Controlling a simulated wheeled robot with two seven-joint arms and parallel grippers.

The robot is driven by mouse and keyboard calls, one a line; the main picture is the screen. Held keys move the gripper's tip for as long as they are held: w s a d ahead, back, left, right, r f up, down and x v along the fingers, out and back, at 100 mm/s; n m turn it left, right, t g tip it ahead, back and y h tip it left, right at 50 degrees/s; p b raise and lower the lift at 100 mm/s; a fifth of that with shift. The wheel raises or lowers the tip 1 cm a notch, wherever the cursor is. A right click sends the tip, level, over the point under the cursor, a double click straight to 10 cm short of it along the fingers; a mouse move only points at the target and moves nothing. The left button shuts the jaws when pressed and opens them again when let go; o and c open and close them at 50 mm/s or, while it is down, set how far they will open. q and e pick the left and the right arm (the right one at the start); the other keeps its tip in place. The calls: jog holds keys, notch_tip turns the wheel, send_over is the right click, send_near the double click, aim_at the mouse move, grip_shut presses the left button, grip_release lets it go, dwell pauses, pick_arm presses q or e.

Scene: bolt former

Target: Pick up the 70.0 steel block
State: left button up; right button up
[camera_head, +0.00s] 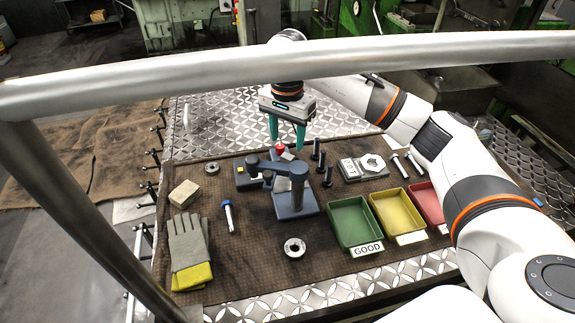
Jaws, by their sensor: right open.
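My right gripper (287,136) has two teal fingers that point down and stand apart, with nothing seen between them. It is above the back of a blue-grey gauge stand (296,203) on the brown mat. A small pale grey piece (288,155) shows just below the fingers, beside a red knob (280,147); the stand partly hides it. Another light metal block (348,169) with a dark marking lies to the right, beside a hex nut (372,163). No 70.0 marking is readable, so I cannot tell which piece is the steel block. My left gripper is not in view.
Green (349,225), yellow (398,213) and red (427,204) trays stand at the right. Upright dark bolts (317,150) stand right of the gripper. Gloves (189,251), a tan block (184,194), a blue-headed bolt (228,216) and a ring (295,248) lie around the stand. A metal rail (300,62) crosses the view.

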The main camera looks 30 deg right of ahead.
aim_at(288, 156)
notch_tip(288, 156, down, 3)
jog(key=shift+f+p, duration=0.1)
jog(key=shift+p, duration=0.25)
jog(key=f+p, duration=0.2)
jog(key=f, duration=0.2)
jog(key=shift+s+f+p, duration=0.25)
jog(key=shift+f+p, duration=0.1)
jog(key=shift+p, duration=0.05)
jog(key=shift+f, duration=0.3)
grip_shut()
jog(key=shift+w, duration=0.1)
